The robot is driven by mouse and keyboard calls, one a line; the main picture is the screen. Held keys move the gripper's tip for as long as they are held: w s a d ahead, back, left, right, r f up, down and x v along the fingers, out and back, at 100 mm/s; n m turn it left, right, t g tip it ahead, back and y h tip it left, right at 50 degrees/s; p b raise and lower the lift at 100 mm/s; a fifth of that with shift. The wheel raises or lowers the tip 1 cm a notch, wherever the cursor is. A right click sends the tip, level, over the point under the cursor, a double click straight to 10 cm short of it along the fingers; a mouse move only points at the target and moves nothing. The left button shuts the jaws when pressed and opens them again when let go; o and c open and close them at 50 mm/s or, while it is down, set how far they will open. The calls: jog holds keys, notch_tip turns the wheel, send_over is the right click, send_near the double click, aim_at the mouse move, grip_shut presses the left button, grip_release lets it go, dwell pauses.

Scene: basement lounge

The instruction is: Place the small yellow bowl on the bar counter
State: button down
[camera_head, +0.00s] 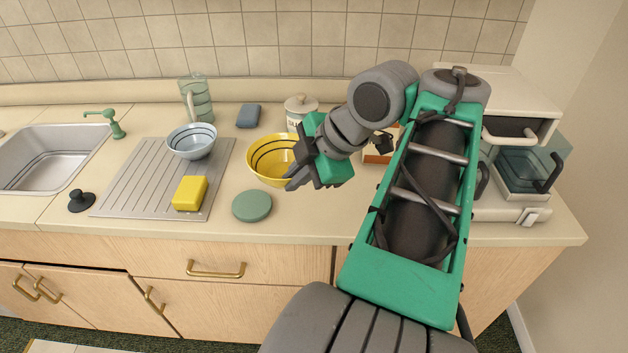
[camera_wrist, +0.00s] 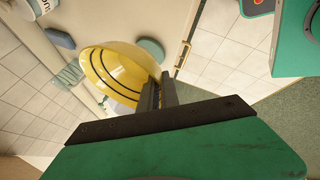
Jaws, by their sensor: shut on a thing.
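The small yellow bowl (camera_head: 268,159) with dark rings inside is in the middle of the head view, at or just above the counter (camera_head: 330,215). I cannot tell whether its base touches the counter. My gripper (camera_head: 292,182) is at the bowl's right side, shut on its rim. In the wrist view the yellow bowl (camera_wrist: 115,72) is tilted in the picture, and the fingers of my gripper (camera_wrist: 160,95) close on its edge. The gripper hides part of the bowl's right side in the head view.
A green disc (camera_head: 252,205) lies in front of the bowl. To the left are a ribbed drainboard (camera_head: 125,190), a blue bowl (camera_head: 191,141), a yellow sponge (camera_head: 189,193) and a sink (camera_head: 50,160). A lidded canister (camera_head: 300,106) stands behind. A white appliance (camera_head: 510,95) stands at the right.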

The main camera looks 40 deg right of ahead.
jog(key=d+f, duration=0.3)
jog(key=d, duration=0.1)
jog(key=w+d+f, duration=0.1)
jog(key=d+f, duration=0.2)
jog(key=d, duration=0.1)
jog(key=w+d+f, duration=0.1)
jog(key=d+f, duration=0.2)
jog(key=d, duration=0.2)
jog(key=shift+d+f, duration=0.1)
jog(key=shift+f, duration=0.15)
jog(key=f, duration=0.2)
jog(key=shift+d+f, duration=0.25)
jog(key=shift+f, duration=0.45)
jog(key=c, duration=1.6)
grip_release()
jog(key=shift+f, duration=0.1)
jog(key=shift+o, duration=0.2)
jog(key=v, duration=0.7)
jog(key=shift+s+r+p, duration=0.15)
jog(key=shift+r+p, duration=0.15)
jog(key=shift+p, duration=0.15)
